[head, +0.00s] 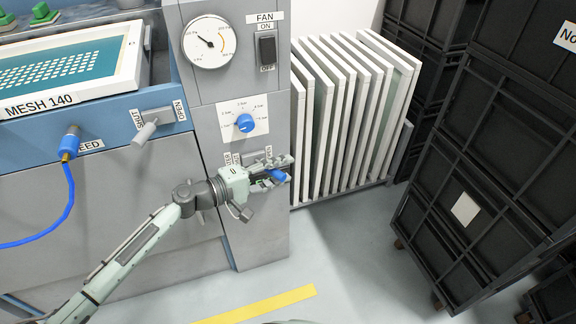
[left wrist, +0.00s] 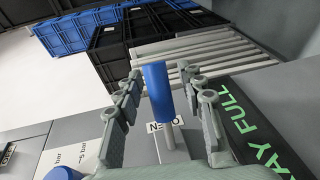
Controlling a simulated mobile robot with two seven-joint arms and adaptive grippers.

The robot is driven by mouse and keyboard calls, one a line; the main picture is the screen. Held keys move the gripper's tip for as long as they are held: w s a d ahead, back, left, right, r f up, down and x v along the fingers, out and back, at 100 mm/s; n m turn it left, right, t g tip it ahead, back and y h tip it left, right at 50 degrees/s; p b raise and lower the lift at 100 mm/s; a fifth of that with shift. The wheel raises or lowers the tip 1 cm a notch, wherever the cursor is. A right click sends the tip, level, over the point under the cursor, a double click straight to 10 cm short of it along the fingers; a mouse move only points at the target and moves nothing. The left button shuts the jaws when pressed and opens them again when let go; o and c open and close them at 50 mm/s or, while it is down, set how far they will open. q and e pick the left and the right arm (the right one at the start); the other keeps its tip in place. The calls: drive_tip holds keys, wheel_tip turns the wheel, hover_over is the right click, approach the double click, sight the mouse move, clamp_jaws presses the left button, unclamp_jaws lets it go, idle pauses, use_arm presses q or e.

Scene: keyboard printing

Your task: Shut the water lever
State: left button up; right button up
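The water lever has a blue handle (head: 277,175) and sits low on the grey control column, below the blue pressure knob. Its label is partly hidden by my left gripper (head: 278,168). In the left wrist view the blue handle (left wrist: 157,90) stands on a thin metal stem, in front of a label (left wrist: 160,127) that seems to read OPEN upside down. My left gripper (left wrist: 160,75) is open, with one finger on each side of the handle. Gaps show between the handle and both fingers. My right gripper is not in view.
A screen-tray lever (head: 145,132) marked SHUT and OPEN, a blue hose (head: 68,190), the pressure knob (head: 245,123) and a fan switch (head: 267,50) are nearby. White frames (head: 340,120) stand in a rack to the right, then black crates (head: 480,200). Open floor lies in front.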

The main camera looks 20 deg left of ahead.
use_arm(q)
drive_tip(key=shift+x, duration=1)
drive_tip(key=shift+c, duration=0.4)
clamp_jaws()
